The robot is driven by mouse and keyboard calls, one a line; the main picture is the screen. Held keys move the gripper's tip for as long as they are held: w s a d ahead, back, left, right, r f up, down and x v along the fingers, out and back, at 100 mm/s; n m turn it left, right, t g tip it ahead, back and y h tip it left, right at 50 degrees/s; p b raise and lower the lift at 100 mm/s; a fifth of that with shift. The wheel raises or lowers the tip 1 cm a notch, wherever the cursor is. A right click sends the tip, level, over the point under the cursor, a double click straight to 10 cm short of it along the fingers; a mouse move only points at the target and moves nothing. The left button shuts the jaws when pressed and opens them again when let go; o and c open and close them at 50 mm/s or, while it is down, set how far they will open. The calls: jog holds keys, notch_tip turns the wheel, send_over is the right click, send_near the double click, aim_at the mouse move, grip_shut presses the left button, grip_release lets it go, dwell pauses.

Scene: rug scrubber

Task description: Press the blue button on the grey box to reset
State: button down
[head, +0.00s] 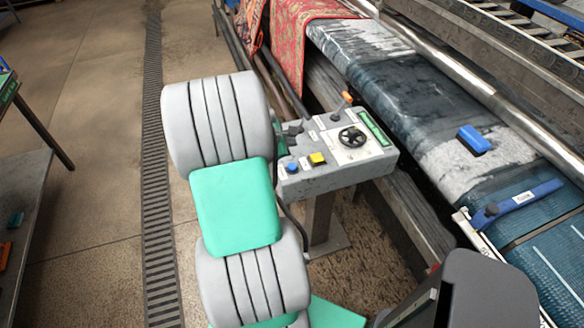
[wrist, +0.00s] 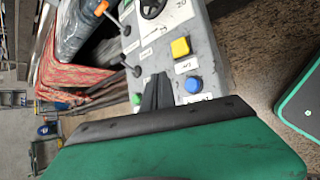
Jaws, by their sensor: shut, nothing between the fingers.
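The grey box (head: 335,178) stands on a post beside the rug machine. Its blue button (head: 292,167) is near the left corner of its top, with a yellow button (head: 317,158) to the right. In the wrist view the blue button (wrist: 193,85) lies just right of my gripper (wrist: 160,78), whose dark fingers are together and empty. The yellow button (wrist: 180,47) is above it and a green button (wrist: 136,98) is left of the fingers. A gap shows between fingers and blue button; their height over the box is hard to tell.
A black handwheel (head: 352,137) and small levers stand on the box top. A wet rug (head: 410,85) with a blue brush (head: 474,140) lies on the machine at right. A red rug (head: 300,35) hangs behind. Open floor (head: 95,130) with a drain grate is at left.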

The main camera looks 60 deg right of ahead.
jog(key=b, duration=0.5)
send_over(290, 168)
notch_tip(290, 168, down, 6)
jog(key=shift+r, duration=0.1)
jog(key=shift+f, duration=0.95)
jog(key=shift+f, duration=0.1)
dwell(0.6)
jog(key=shift+f+b, duration=0.3)
jog(key=shift+f+b, duration=0.3)
jog(key=shift+f, duration=0.25)
dwell(0.6)
jog(key=shift+r, duration=0.1)
jog(key=shift+r+p, duration=0.85)
jog(key=shift+p, duration=0.1)
